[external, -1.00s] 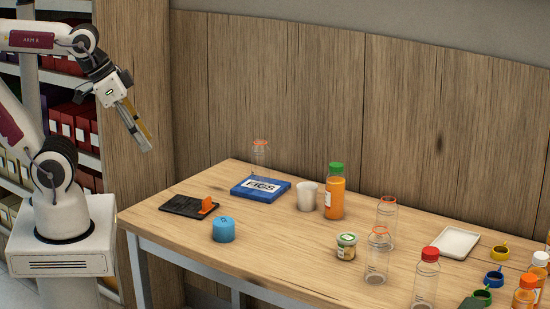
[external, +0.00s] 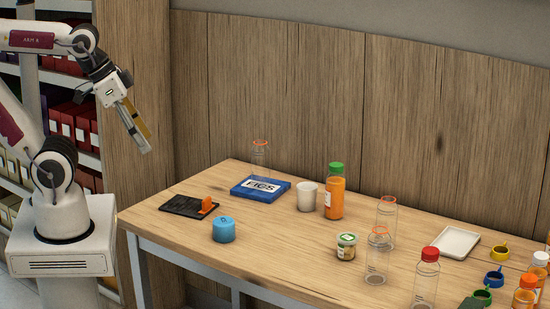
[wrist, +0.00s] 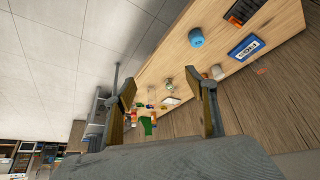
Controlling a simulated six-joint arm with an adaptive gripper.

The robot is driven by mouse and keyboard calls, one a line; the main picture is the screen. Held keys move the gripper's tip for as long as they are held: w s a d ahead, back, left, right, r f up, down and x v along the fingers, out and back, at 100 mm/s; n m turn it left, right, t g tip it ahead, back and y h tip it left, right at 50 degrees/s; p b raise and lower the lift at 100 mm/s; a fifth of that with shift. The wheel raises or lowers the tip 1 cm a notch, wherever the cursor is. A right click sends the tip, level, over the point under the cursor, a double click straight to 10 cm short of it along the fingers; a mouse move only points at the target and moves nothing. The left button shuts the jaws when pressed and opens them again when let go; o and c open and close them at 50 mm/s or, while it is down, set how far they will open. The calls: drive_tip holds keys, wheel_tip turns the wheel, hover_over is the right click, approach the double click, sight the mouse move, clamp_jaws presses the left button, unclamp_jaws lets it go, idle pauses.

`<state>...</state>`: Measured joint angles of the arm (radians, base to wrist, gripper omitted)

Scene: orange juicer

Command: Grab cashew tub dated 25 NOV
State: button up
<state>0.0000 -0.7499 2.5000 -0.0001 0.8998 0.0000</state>
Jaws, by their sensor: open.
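A small tub (external: 346,246) with a green-and-white lid and a label stands upright near the middle of the table; it is likely the cashew tub, but its date is too small to read. It also shows small in the wrist view (wrist: 168,83). My gripper (external: 143,146) hangs in the air left of the table, well apart from the tub. In the wrist view my gripper (wrist: 168,105) has its two fingers spread with nothing between them close by.
The front table area is bare.

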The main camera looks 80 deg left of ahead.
drive_tip(key=shift+w, duration=0.1)
drive_tip(key=w+d+f+n+t+h, duration=0.1)
drive_tip(key=w+d, duration=0.2)
drive_tip(key=w, duration=0.8)
drive_tip(key=w+d+f+n+t, duration=0.1)
drive_tip(key=w+d+t, duration=0.15)
drive_tip(key=w, duration=0.85)
drive_tip(key=w+d+f+n+t+h, duration=0.1)
drive_tip(key=w+d, duration=0.3)
drive_tip(key=w, duration=0.7)
drive_tip(key=n+t+y, duration=0.2)
drive_tip(key=n+y, duration=0.1)
drive_tip(key=y, duration=0.3)
hover_over(342, 239)
drive_tip(key=s+d, duration=0.3)
drive_tip(key=d, duration=0.3)
wheel_tip(342, 239, down, 17)
drive_tip(key=f+y, duration=0.1)
drive_tip(key=f, duration=0.1)
drive_tip(key=a+f+y, duration=0.1)
drive_tip(key=f, duration=0.2)
drive_tip(key=s+a+f+y, duration=0.1)
drive_tip(key=f, duration=0.1)
drive_tip(key=shift+s+a+f+n, duration=0.1)
drive_tip(key=shift+a+f+n, duration=0.1)
drive_tip(key=shift+a+n, duration=0.1)
drive_tip(key=shift+s+a+f+g+y, duration=0.15)
drive_tip(key=shift+f+g+y, duration=0.1)
drive_tip(key=shift+f+y, duration=0.2)
